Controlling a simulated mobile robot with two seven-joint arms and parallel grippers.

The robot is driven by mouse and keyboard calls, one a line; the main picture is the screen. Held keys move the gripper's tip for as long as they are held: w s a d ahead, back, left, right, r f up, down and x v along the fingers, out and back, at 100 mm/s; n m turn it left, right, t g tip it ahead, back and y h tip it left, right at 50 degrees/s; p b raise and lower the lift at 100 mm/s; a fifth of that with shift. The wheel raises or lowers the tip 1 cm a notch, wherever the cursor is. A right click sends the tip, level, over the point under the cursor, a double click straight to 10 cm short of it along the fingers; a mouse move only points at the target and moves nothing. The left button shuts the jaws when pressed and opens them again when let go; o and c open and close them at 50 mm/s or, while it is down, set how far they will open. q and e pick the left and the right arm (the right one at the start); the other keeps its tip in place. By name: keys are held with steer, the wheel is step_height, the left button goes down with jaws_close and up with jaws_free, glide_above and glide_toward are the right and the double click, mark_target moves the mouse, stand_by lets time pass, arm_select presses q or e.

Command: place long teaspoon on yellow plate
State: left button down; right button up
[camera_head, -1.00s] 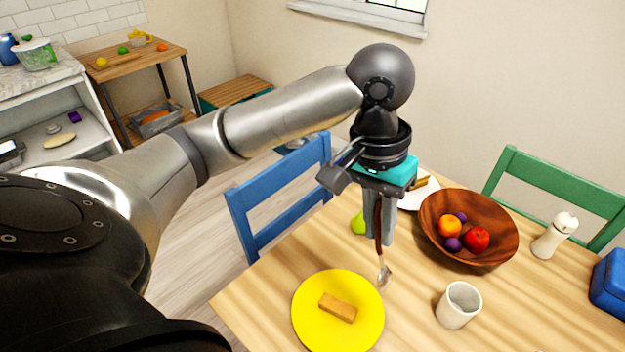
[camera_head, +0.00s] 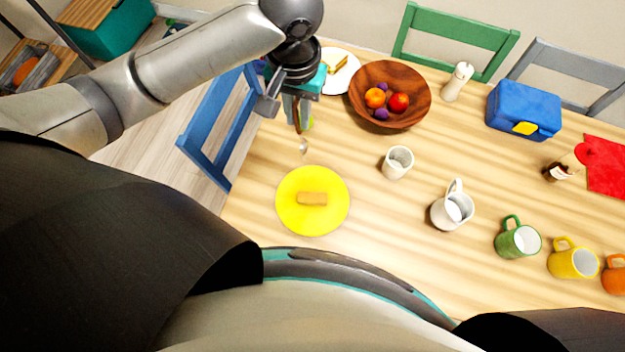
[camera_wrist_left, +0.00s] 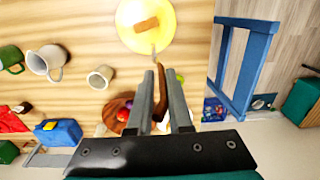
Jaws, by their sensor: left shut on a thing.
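The yellow plate (camera_head: 290,215) lies on the table near its front left edge, with a brown bar-shaped piece of food (camera_head: 312,198) on it. My left gripper (camera_head: 298,122) is shut on the long teaspoon (camera_head: 304,147), beyond the plate in the head view. The spoon hangs with its metal bowl downward, and its brown handle (camera_wrist_left: 163,84) shows between the fingers in the left wrist view. In that view the plate (camera_wrist_left: 165,40) lies just past the spoon's tip. I cannot tell the spoon's height above the table. My right gripper is not in view.
A wooden fruit bowl (camera_head: 415,112) and a white plate (camera_head: 330,88) with food stand near the left gripper. A white cup (camera_head: 397,163) and several mugs stand to the right. A blue chair (camera_head: 205,135) is at the left. Table right of the yellow plate is clear.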

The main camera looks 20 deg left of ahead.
mark_target(304, 146)
arm_select(q)
steer(key=shift+s+d+r+p, duration=0.3)
steer(key=shift+s+d+p, duration=0.05)
steer(key=shift+p, duration=0.7)
step_height(304, 146, down, 16)
steer(key=shift+r+b, duration=0.15)
steer(key=shift+b, duration=1)
steer(key=shift+f+b, duration=0.4)
steer(key=shift+f, duration=1.6)
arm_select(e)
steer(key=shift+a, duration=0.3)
arm_select(q)
steer(key=shift+f, duration=0.1)
steer(key=c, duration=0.8)
jaws_free()
steer(key=shift+c, duration=0.2)
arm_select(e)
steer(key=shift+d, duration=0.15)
arm_select(q)
steer(key=r, duration=0.4)
steer(key=r+p, duration=0.1)
steer(key=r, duration=0.3)
steer(key=r+p, duration=0.1)
steer(key=r, duration=0.3)
steer(key=shift+d+r, duration=0.15)
steer(key=shift+d, duration=0.1)
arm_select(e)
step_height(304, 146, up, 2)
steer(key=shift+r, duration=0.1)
